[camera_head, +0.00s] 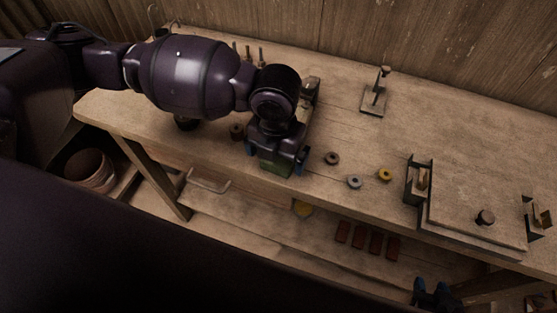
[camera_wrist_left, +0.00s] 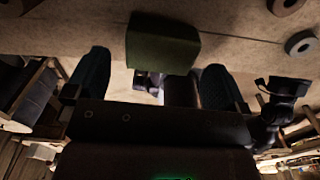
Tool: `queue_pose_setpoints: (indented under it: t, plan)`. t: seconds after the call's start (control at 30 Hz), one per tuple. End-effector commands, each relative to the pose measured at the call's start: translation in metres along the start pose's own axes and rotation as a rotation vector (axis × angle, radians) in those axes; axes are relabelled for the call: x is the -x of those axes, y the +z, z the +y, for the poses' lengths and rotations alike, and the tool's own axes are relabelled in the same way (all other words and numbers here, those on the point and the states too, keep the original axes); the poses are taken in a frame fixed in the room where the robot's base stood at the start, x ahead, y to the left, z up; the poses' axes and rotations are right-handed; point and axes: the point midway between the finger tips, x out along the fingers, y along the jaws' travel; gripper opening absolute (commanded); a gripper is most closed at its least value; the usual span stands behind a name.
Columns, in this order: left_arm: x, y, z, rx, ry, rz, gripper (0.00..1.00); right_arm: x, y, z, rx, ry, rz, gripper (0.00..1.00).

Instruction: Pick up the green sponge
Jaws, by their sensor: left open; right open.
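The green sponge (camera_head: 276,169) is a small block at the front edge of the workbench, partly hidden under my left gripper in the head view. In the left wrist view the sponge (camera_wrist_left: 162,43) sits just ahead of the fingertips, centred on the gap between them. My left gripper (camera_head: 277,157) is open over the sponge, with a finger to either side; both dark fingers also show in the left wrist view (camera_wrist_left: 155,76). I cannot tell whether they touch it. My right gripper (camera_head: 435,292) is open low at the bottom right, in front of the bench.
Several small rings, including a yellow one (camera_head: 385,174) and a grey one (camera_head: 354,181), lie right of the sponge. A press plate (camera_head: 470,205) with upright brackets stands at the right. A small metal stand (camera_head: 375,99) is at the back. Red-brown tiles (camera_head: 375,243) lie on the lower shelf.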

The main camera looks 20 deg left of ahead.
Motion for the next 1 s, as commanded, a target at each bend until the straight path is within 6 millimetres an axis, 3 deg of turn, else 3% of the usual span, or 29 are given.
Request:
queue_pose_setpoints:
  t: [0.17,0.43,0.73,1.0]
  plan:
    - [-0.024,-0.001,0.000,0.000,0.000,0.004,1.00,-0.002,0.007,-0.001,0.000,-0.001,-0.012,0.43]
    - [-0.026,-0.001,0.000,0.000,0.000,0.001,0.98,0.000,0.007,0.000,-0.001,0.000,-0.012,0.43]
    - [-0.025,-0.001,0.000,0.000,0.000,0.001,0.53,0.000,0.007,0.000,-0.001,0.001,-0.012,0.43]
    - [-0.024,-0.001,0.000,0.000,0.000,0.000,0.51,0.000,0.006,-0.001,-0.003,0.001,-0.011,0.43]
